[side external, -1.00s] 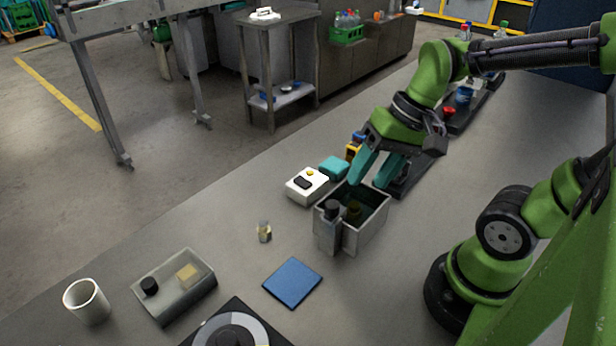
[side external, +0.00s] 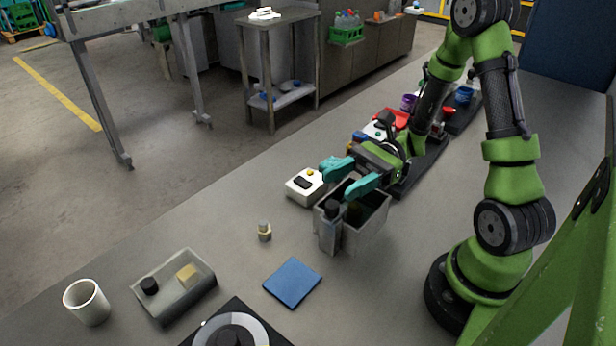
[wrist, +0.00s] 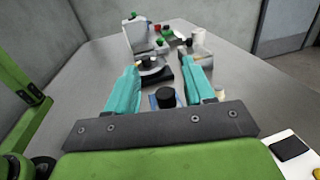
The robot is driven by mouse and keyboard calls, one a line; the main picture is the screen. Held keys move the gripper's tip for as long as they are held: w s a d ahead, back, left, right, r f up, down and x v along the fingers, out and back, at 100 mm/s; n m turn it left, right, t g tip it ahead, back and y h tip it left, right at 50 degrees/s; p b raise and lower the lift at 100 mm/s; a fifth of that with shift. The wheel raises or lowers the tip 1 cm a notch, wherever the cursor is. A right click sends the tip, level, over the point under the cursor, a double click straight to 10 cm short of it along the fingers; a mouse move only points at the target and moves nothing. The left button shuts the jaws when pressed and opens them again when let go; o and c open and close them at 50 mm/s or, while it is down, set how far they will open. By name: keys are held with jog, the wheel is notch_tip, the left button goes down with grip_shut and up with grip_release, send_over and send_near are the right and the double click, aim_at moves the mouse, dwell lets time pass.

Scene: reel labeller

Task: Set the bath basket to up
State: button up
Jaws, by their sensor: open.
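The bath is a grey open-topped metal box (side external: 372,232) on the bench in the side view, with dark contents. A dark upright knob or handle (side external: 331,209) stands at its left end; I take it to belong to the basket, which is mostly hidden inside. My gripper (side external: 346,178) is tilted nearly level above the bath, its teal fingers open and apart, pointing left. In the wrist view the black round knob (wrist: 166,97) shows between the open fingers (wrist: 163,72), nearer than their tips. I cannot tell whether any finger touches it.
A white box with a yellow button (side external: 306,185) sits just behind-left of the bath. A small bottle (side external: 264,231), blue pad (side external: 292,282), grey tray (side external: 178,292), white cup (side external: 86,301) and dark turntable (side external: 237,332) lie to the left. Bare bench lies between them.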

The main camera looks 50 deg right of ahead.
aim_at(338, 203)
notch_tip(338, 203, down, 5)
jog(key=shift+r, duration=0.2)
jog(key=shift+w+a, duration=0.15)
jog(key=shift+a, duration=0.8)
jog(key=shift+w+a, duration=0.15)
jog(key=shift+a, duration=0.4)
grip_shut()
